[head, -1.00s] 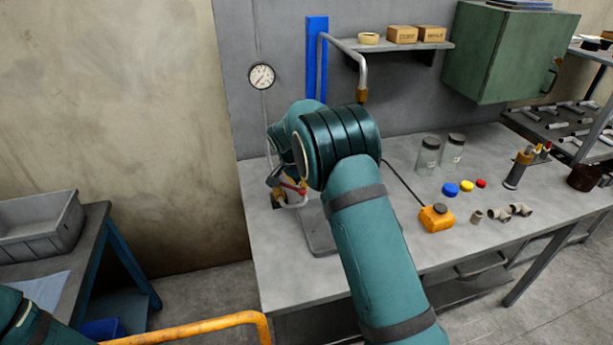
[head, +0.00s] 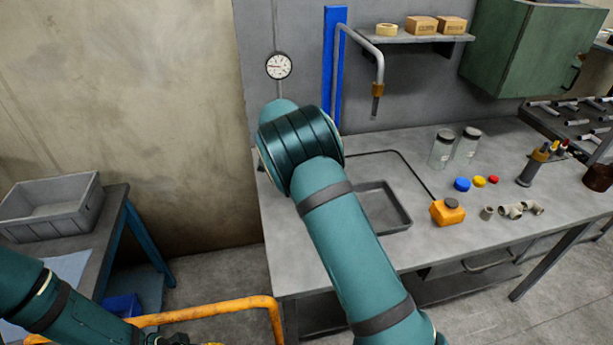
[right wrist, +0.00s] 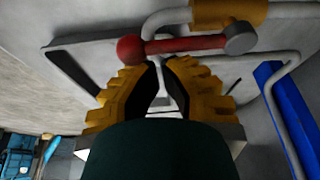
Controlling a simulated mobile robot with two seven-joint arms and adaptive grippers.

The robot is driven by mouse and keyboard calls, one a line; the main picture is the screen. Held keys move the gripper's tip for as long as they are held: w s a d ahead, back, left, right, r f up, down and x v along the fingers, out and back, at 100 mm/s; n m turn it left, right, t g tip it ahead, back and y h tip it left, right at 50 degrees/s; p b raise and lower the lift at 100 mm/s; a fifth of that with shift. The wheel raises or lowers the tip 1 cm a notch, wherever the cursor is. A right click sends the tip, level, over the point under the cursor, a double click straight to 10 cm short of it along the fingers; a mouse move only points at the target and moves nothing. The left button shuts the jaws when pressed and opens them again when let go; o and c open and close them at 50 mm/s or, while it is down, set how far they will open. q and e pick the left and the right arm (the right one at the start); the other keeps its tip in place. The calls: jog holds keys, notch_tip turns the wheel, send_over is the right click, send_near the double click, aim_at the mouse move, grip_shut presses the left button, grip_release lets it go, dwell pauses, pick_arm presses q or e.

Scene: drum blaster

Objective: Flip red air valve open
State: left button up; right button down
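The red air valve handle (right wrist: 185,46) shows in the right wrist view as a red bar with a round red knob at its left end and a grey pivot at its right. It lies roughly crosswise below a pipe with a brass fitting (right wrist: 215,13). My right gripper (right wrist: 160,63) has yellow fingers drawn nearly together. Their tips are just below the handle in the picture, near the knob; I cannot tell if they touch it. Nothing shows between them. In the head view my right arm hides the valve and this gripper. Part of my left gripper (head: 178,340) may show at the bottom edge.
A pressure gauge (head: 278,66) hangs on the wall beside a blue post (head: 333,60) and a bent pipe (head: 377,70). The workbench (head: 420,235) holds a grey tray (head: 400,222), an orange box (head: 447,211), jars and coloured caps. A yellow rail (head: 215,312) crosses low in front.

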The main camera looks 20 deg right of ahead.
jog(key=shift+a, duration=0.15)
dwell(0.4)
notch_tip(320, 180, up, 10)
jog(key=p, duration=0.2)
jog(key=shift+d, duration=0.3)
dwell(0.3)
jog(key=shift+s, duration=0.1)
dwell(0.3)
